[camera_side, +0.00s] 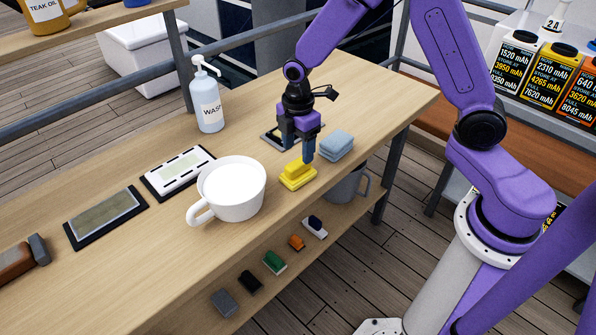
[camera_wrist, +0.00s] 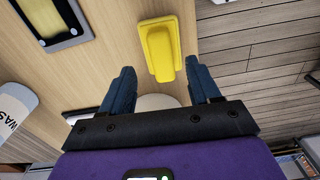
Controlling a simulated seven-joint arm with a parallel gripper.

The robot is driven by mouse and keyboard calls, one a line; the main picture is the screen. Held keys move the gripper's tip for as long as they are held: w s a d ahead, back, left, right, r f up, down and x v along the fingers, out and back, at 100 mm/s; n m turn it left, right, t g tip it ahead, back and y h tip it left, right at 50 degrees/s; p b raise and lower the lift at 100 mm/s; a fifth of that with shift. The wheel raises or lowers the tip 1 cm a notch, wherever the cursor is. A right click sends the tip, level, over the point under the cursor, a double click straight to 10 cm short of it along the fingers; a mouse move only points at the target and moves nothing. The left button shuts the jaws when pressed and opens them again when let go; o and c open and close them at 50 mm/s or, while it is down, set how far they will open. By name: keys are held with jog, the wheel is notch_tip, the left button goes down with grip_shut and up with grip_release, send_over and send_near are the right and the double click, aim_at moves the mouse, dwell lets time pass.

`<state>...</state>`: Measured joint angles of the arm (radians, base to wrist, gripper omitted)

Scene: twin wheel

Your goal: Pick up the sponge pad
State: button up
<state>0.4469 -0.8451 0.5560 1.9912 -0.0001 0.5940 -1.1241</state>
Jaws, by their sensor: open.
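A yellow block with a raised ridge (camera_side: 297,174) lies on the bench near its front edge. A light blue-grey, rounded pad (camera_side: 336,146) lies to its right and behind it. I cannot tell for certain which of the two is the sponge pad. My gripper (camera_side: 297,146) points down, open and empty, close above and behind the yellow block in the side view. In the wrist view the yellow block (camera_wrist: 160,48) lies just beyond the fingertips, in line with the gap between the fingers (camera_wrist: 160,78). The blue-grey pad is not identifiable there.
A white mug (camera_side: 232,190) stands left of the yellow block. A soap bottle (camera_side: 208,105) stands behind. A dark-framed tray (camera_side: 270,139) lies partly behind my gripper. Two more framed trays (camera_side: 178,172) (camera_side: 105,217) lie left. Several small blocks (camera_side: 275,262) sit on the lower shelf.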

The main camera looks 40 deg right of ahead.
aim_at(298, 162)
jog(key=shift+s+a+f, duration=0.1)
jog(key=shift+a+f, duration=0.05)
jog(key=shift+f, duration=2.5)
jog(key=c, duration=1.1)
jog(key=shift+o, duration=0.2)
jog(key=shift+r, duration=0.1)
